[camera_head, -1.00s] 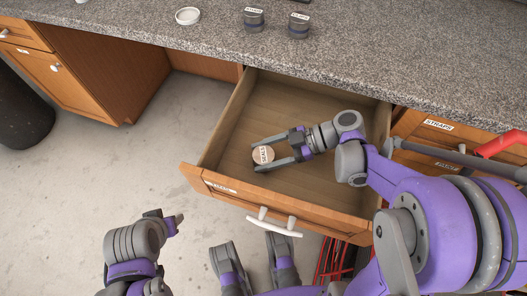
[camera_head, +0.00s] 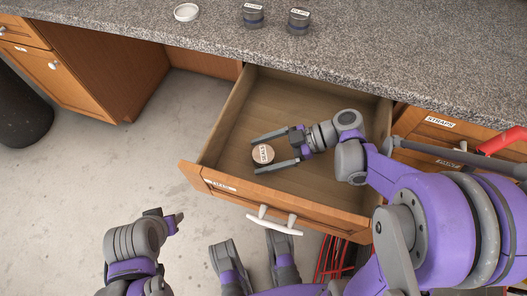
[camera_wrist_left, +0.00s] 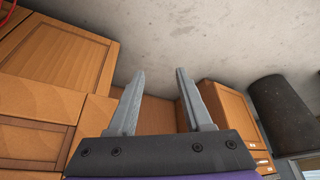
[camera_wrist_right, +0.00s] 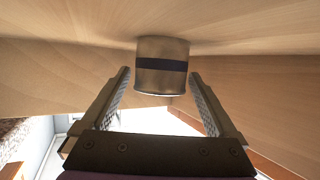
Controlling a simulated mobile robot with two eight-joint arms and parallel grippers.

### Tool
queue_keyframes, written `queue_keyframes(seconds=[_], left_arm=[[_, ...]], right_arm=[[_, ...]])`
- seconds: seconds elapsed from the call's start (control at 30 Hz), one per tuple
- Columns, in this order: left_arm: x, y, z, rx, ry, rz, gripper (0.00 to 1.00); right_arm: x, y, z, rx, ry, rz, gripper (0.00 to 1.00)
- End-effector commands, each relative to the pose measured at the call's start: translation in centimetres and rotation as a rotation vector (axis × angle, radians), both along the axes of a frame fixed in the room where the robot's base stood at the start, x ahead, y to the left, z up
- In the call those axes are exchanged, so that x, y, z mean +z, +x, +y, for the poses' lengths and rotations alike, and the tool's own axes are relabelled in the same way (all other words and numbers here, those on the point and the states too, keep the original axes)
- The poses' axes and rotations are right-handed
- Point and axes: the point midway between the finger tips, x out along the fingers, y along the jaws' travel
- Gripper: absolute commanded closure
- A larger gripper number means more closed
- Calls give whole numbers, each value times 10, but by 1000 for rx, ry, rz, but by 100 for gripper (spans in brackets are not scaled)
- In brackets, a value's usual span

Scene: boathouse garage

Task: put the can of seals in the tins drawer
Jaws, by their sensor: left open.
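The can of seals (camera_head: 263,154) is a small round tin with "SEALS" on its lid. It stands upright on the floor of the pulled-out drawer (camera_head: 239,196), near its front left; the drawer's front label is too small to read. My right gripper (camera_head: 263,153) is inside the drawer, open, with a finger on each side of the can. In the right wrist view the can (camera_wrist_right: 162,68) sits between the fingertips with a gap on both sides. My left gripper (camera_head: 178,221) is outside the drawer, over the floor; its fingers are apart and empty (camera_wrist_left: 158,82).
Two labelled tins (camera_head: 253,15) (camera_head: 299,21) and a white round dish (camera_head: 187,13) are on the speckled countertop (camera_head: 400,60). A drawer labelled "STRAPS" (camera_head: 440,122) is shut at right. A dark bin (camera_head: 20,108) stands at left. A red-handled tool (camera_head: 500,142) lies at right.

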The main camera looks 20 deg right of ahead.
Motion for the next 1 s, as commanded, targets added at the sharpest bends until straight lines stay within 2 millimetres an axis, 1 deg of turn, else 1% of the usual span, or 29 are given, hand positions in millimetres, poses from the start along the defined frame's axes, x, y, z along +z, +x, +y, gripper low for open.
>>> queue_keyframes(seconds=[0.27,0.37,0.47,0.6,0.8,0.9,1.0], left_arm=[[0,0,0,0,0,0,50],[3,0,0,0,0,-1,50],[7,-1,0,0,0,-2,50],[15,-1,0,0,0,-5,50],[22,-2,0,0,0,-8,50],[24,-2,0,0,0,-8,50],[25,-2,0,0,0,-9,50]], right_arm=[[0,0,-1,0,-1,0,0],[4,0,-8,-4,-2,0,0],[10,-2,-23,-6,-2,-1,0],[22,-6,-50,-7,-2,-1,0],[35,-10,-83,-4,-1,0,0],[39,-12,-93,-2,-1,-1,0],[41,-13,-98,-1,-1,0,0]])
